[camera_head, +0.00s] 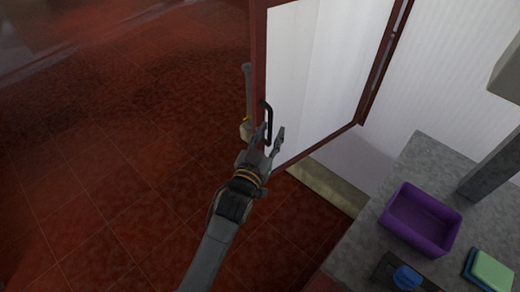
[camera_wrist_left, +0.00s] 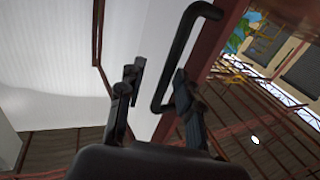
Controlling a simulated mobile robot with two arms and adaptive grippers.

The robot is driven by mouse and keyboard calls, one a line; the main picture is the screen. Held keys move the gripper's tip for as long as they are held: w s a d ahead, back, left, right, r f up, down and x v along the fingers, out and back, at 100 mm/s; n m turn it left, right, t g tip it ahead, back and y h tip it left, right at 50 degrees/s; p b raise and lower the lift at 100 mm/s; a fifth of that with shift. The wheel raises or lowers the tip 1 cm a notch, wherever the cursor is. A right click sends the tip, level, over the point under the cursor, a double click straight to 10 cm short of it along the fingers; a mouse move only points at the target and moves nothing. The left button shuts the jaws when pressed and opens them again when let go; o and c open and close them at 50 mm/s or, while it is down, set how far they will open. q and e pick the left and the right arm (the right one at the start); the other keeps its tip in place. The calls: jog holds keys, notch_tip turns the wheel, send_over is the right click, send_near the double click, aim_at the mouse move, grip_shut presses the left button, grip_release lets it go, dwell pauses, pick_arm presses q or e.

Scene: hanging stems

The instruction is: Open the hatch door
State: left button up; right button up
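The hatch door (camera_head: 320,70) is a white panel in a dark red frame. It stands swung out at an angle from its post on the right. A black bar handle (camera_head: 269,122) sits near its left edge, and the handle also shows in the left wrist view (camera_wrist_left: 181,48). My left gripper (camera_head: 271,134) is at the lower end of the handle. In the left wrist view its fingers (camera_wrist_left: 155,90) are apart, with the handle's lower end near the right finger. I cannot tell whether they touch. My right gripper is not in view.
A grey counter (camera_head: 345,245) at the lower right bears a purple bin (camera_head: 420,222), a green and blue block (camera_head: 490,270) and a blue item (camera_head: 406,277) on a dark tray. A grey rod (camera_head: 248,95) is beside the door's left edge. The red tiled floor (camera_head: 120,150) is clear at left.

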pick_arm(q)
jog(key=v, duration=1)
jog(key=shift+s+a, duration=0.2)
